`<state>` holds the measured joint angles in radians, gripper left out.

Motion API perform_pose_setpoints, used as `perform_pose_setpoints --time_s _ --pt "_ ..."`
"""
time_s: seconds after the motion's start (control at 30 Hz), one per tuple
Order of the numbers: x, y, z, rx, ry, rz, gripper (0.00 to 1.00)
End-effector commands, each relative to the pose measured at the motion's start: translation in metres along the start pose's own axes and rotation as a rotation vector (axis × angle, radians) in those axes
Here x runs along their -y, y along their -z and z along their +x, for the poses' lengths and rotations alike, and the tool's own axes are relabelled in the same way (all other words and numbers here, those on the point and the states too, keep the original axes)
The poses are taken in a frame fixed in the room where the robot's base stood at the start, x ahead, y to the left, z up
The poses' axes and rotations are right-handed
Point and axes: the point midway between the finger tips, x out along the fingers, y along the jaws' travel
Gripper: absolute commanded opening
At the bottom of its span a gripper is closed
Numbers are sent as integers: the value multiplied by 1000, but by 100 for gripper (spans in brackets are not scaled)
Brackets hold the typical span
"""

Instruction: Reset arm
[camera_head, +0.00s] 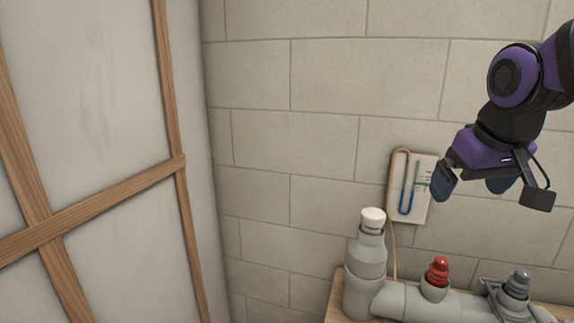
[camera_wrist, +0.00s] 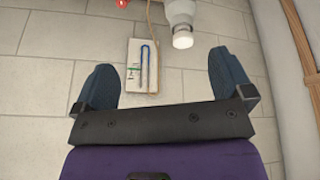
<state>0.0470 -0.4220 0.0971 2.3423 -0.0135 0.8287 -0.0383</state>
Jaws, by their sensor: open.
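My arm comes in from the upper right of the head view. My gripper (camera_head: 473,186) hangs in the air above the pipework, in front of the tiled wall. In the wrist view my gripper (camera_wrist: 163,86) shows two blue fingers spread wide apart, with nothing between them. It is open and empty.
Grey pipework (camera_head: 390,298) with a white-capped upright (camera_head: 371,222), a red plug (camera_head: 437,272) and a grey plug (camera_head: 517,285) sits on a wooden ledge (camera_head: 335,300). A white panel with a blue U-tube (camera_head: 408,190) hangs on the wall. A wood-framed panel (camera_head: 95,110) stands left. The middle space is free.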

Motion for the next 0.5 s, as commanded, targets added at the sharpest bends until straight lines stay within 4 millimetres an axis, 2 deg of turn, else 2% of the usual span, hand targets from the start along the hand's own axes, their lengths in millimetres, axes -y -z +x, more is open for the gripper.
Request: perform_pose_setpoints --time_s 0.1,0.3,0.5 --pt "-3 -30 -15 -23 1 27 98" --pt "-6 -76 -30 -51 12 68 98" --pt "-7 -106 -35 -68 25 97 98"
